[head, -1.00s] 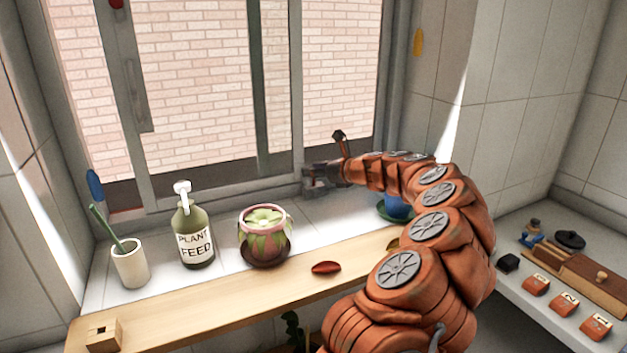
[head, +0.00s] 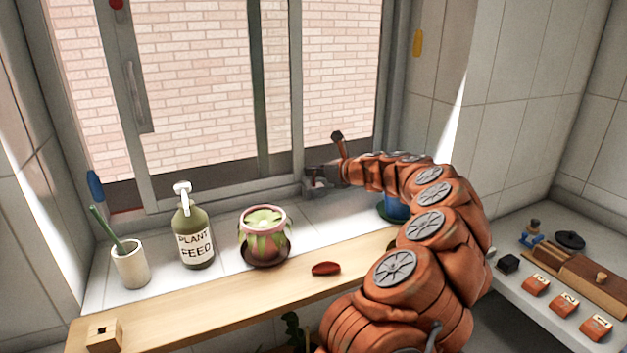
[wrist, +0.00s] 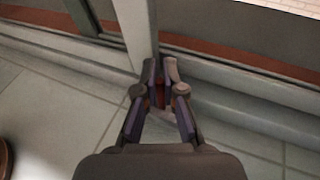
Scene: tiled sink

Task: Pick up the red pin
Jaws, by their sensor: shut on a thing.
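My gripper (head: 314,184) is low at the base of the window frame, at the back of the tiled sill. In the wrist view my gripper (wrist: 161,72) has its fingers close together, shut on a small dark red thing that looks like the red pin (wrist: 159,96). Only a narrow part of the pin shows between the fingers; the rest is hidden. The fingertips are beside the foot of the pale upright window post (wrist: 137,30). I cannot tell whether the pin touches the frame.
A pink plant pot (head: 265,238), a plant feed bottle (head: 195,232) and a white cup (head: 129,264) stand left of my arm. A blue pot (head: 394,208) is partly behind it. A red oval thing (head: 326,268) lies on the wooden shelf (head: 220,291).

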